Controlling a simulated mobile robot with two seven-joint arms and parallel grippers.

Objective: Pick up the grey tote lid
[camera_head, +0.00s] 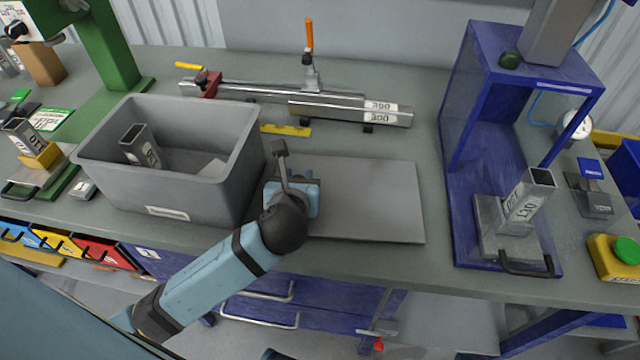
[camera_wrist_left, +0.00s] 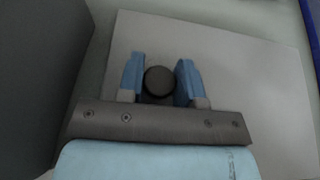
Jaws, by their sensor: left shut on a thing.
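The grey tote lid (camera_head: 375,200) is a flat, plain grey panel at the middle of the table, just right of the grey tote. It appears to lie flat, though a small lift would be hard to tell. In the left wrist view the lid (camera_wrist_left: 235,80) spreads under my gripper. My left gripper (camera_head: 293,192) is over the lid's left part. In the left wrist view its blue fingers (camera_wrist_left: 160,82) stand on both sides of a dark round knob (camera_wrist_left: 159,80), shut on it; the knob appears to belong to the lid. My right gripper is not in view.
The grey tote (camera_head: 165,192), holding a metal tube (camera_head: 140,147), stands close left of my gripper. Behind are a rail clamp (camera_head: 310,72) and a yellow strip (camera_head: 286,130). A blue press frame (camera_head: 465,150) stands right. Some bare table separates it from the lid.

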